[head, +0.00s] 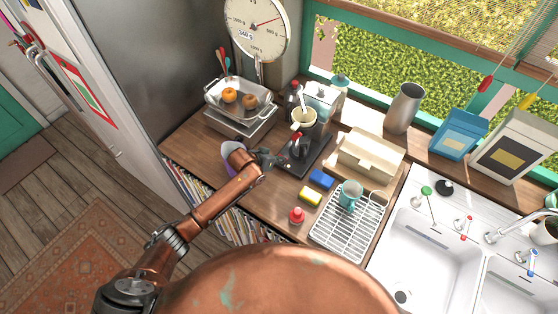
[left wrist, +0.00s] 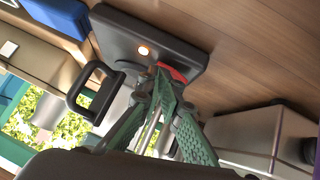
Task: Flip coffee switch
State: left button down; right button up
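The coffee maker (head: 309,154) stands on the wooden counter, with a dark base and a dark pot with a handle on it. My left gripper (head: 277,160) is at the left side of the coffee maker. In the left wrist view its green fingers (left wrist: 170,92) reach up to the red part; I cannot tell whether they touch it or how far apart they are. My right gripper is out of view.
A scale (head: 236,124) with a pan of orange fruits stands behind left.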

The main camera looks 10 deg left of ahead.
pick_arm(q)
jog(key=shift+w+a+f, duration=0.1)
jog(key=shift+w+a, duration=0.45)
jog(key=shift+w, duration=0.2)
jog(key=shift+w+a+f, duration=0.1)
jog(key=shift+a, duration=0.2)
jog(key=shift+s, duration=0.25)
jog(key=shift+r+p, duration=0.55)
jog(key=shift+p, duration=0.15)
jog(key=r+p, duration=0.2)
jog(key=a+r+p, duration=0.1)
jog(key=r, duration=0.1)
jog(key=shift+w, duration=0.35)
jog(key=b+v, duration=0.2)
jog(key=v, duration=0.7)
jog(key=shift+a, duration=0.5)
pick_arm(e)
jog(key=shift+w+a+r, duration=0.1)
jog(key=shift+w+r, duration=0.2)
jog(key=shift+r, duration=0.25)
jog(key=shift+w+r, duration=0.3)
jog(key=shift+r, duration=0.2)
